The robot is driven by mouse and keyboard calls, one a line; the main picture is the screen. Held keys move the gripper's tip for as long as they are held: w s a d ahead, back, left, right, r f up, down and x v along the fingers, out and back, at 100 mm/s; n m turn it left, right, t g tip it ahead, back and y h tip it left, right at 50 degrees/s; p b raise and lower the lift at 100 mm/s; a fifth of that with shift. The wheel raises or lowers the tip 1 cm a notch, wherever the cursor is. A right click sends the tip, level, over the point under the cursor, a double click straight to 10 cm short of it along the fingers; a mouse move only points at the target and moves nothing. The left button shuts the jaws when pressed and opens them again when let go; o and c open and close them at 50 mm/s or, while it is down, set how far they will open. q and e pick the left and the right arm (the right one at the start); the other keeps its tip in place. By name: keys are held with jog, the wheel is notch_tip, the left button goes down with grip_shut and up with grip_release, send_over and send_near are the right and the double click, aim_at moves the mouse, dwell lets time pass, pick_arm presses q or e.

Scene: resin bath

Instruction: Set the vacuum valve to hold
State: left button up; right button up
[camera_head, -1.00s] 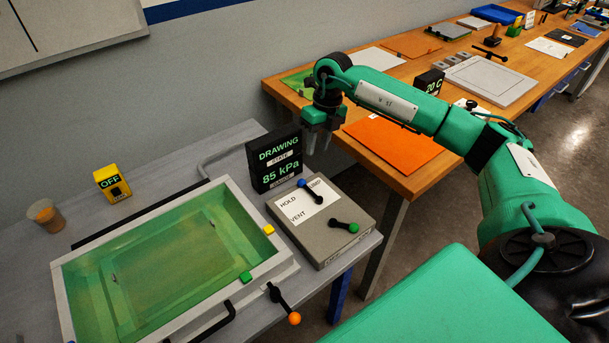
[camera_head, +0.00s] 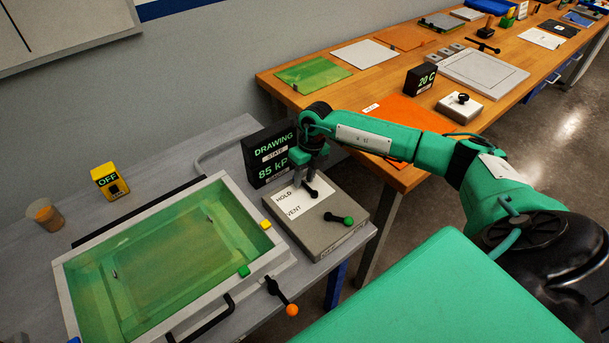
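The grey valve box (camera_head: 335,237) carries a white plate (camera_head: 290,212) on which HOLD and VENT can be read. A black lever (camera_head: 313,192) stands at the plate's upper right; its blue knob is hidden by my gripper. A second black lever with a green knob (camera_head: 348,220) lies at the box's right. My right gripper (camera_head: 305,178) points down over the blue-knobbed lever, with its fingers at the knob's place; whether they grip it cannot be seen. The black display (camera_head: 259,178) reads DRAWING and 85 kPa, partly covered by my gripper. My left gripper is not in view.
A green resin bath (camera_head: 165,263) in a pale frame stands left of the box. An orange-knobbed lever (camera_head: 280,295) is at its front. A yellow OFF switch (camera_head: 108,180) and a cup (camera_head: 45,214) stand behind it. A wooden table (camera_head: 392,178) is at the right.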

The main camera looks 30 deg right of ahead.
jog(key=shift+c, duration=0.2)
grip_shut()
